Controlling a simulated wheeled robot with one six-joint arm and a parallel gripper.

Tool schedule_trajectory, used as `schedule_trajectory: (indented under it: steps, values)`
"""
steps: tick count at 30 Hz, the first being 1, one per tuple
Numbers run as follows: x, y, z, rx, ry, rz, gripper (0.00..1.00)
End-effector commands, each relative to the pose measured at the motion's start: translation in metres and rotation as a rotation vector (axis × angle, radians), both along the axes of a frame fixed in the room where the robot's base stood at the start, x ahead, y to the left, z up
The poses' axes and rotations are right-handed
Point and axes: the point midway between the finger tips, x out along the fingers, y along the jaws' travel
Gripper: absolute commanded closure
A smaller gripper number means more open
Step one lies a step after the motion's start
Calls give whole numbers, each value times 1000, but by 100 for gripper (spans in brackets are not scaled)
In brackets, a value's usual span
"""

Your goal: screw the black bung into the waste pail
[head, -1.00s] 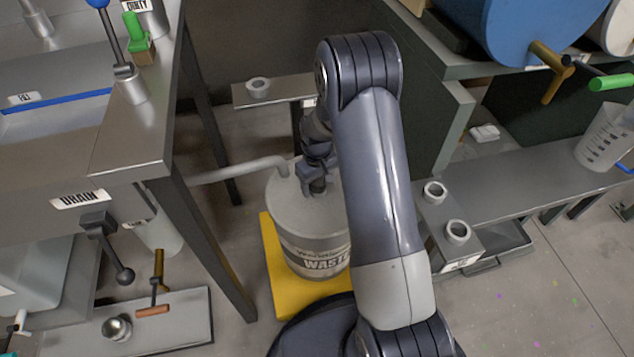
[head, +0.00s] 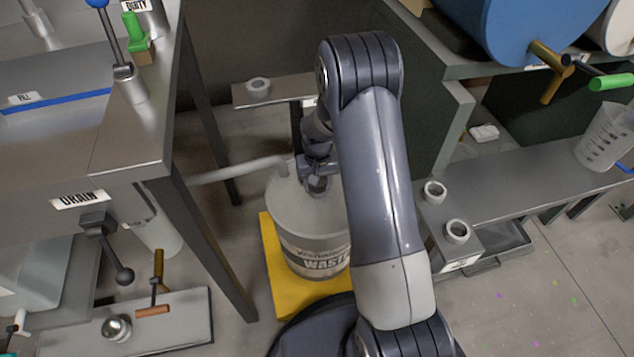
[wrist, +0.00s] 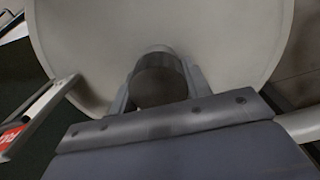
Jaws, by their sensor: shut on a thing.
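The waste pail (head: 312,240) is a grey drum with a "WASTE" label, standing upright on a yellow base below my arm. Its pale lid (wrist: 225,45) fills the upper part of the wrist view. My gripper (head: 318,184) points down at the pail's top. In the wrist view its two fingers are shut on the dark round bung (wrist: 158,84), over the lid near its edge. The bung's lower end and the opening are hidden, so I cannot tell whether its thread is engaged.
A grey pipe (head: 240,171) reaches the pail's top from the left. The steel bench leg (head: 210,245) stands close left of the pail. A small block with two ring sockets (head: 447,235) stands to the right. A shelf with one ring (head: 258,86) is behind.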

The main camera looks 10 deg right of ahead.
Motion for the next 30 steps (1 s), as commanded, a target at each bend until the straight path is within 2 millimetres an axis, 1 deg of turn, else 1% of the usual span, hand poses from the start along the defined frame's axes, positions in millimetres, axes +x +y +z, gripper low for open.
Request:
schedule_trajectory:
  steps: [15,16,24,25,30]
  values:
    - [-1,-3,-1,0,0,-597,77]
    - [-1,-3,-1,0,0,-601,52]
    - [-1,-3,-1,0,0,-594,30]
    - [-1,-3,-1,0,0,-594,28]
    - [-1,-3,-1,0,0,-593,28]
